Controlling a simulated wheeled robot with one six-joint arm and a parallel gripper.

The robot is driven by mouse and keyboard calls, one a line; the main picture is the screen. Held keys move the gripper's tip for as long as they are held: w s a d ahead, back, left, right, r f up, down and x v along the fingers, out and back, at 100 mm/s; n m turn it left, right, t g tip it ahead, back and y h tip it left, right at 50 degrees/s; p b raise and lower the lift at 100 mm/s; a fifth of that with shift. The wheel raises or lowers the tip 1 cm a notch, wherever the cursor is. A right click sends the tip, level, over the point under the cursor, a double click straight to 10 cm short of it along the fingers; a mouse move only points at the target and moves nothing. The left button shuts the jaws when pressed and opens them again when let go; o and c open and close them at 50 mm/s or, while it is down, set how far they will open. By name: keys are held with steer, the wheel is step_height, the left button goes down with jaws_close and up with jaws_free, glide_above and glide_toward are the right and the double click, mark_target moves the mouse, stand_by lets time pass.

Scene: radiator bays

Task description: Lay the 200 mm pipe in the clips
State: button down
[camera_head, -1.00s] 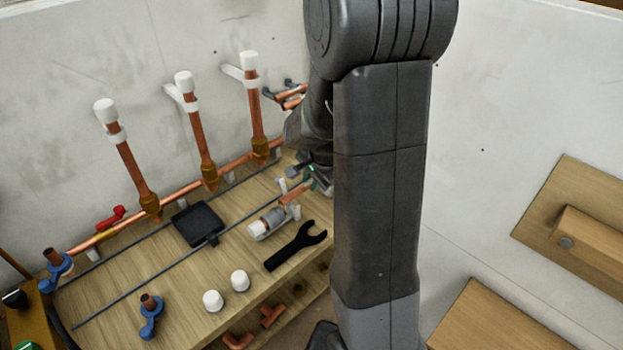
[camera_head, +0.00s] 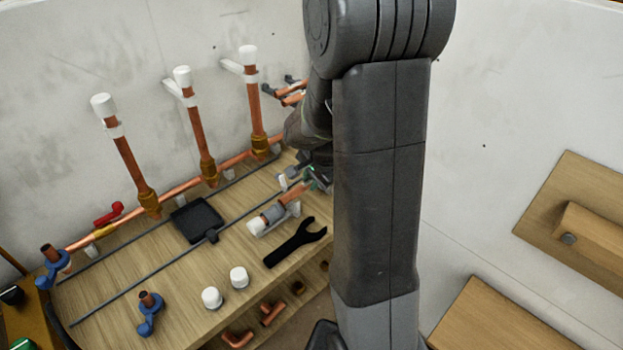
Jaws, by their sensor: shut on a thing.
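My gripper (camera_head: 316,180) is at the far right end of the bench, mostly hidden behind my own arm. It is shut on what looks like a short copper pipe (camera_head: 293,194), though the fingers are hard to make out. The pipe's lower-left end meets a grey collar (camera_head: 273,214) and a white capped fitting (camera_head: 257,227). A small white clip-like piece (camera_head: 294,209) sits beside the pipe, and another pale piece (camera_head: 283,184) is near the gripper. I cannot tell whether the pipe rests in these clips. Its length cannot be read.
Three white-capped copper risers (camera_head: 203,135) stand behind the bench (camera_head: 180,260) on a horizontal copper pipe. A black open wrench (camera_head: 296,243), a black tray (camera_head: 198,220) and two white caps (camera_head: 239,277) lie nearby. Blue-handled valves (camera_head: 150,315) stand at the left.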

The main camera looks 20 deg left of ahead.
steer(key=shift+f+b, duration=0.65)
steer(key=shift+f, duration=0.3)
steer(key=c, duration=1.2)
jaws_free()
steer(key=shift+c, duration=0.2)
steer(key=shift+r, duration=0.15)
steer(key=v, duration=1.3)
steer(key=shift+s+d+r+p, duration=0.15)
steer(key=shift+d+r+p, duration=0.1)
steer(key=shift+p, duration=0.1)
steer(key=shift+a, duration=0.1)
steer(key=x, duration=1.3)
steer(key=shift+a+f+b, duration=0.1)
steer(key=shift+f+b, duration=0.25)
steer(key=shift+r, duration=0.15)
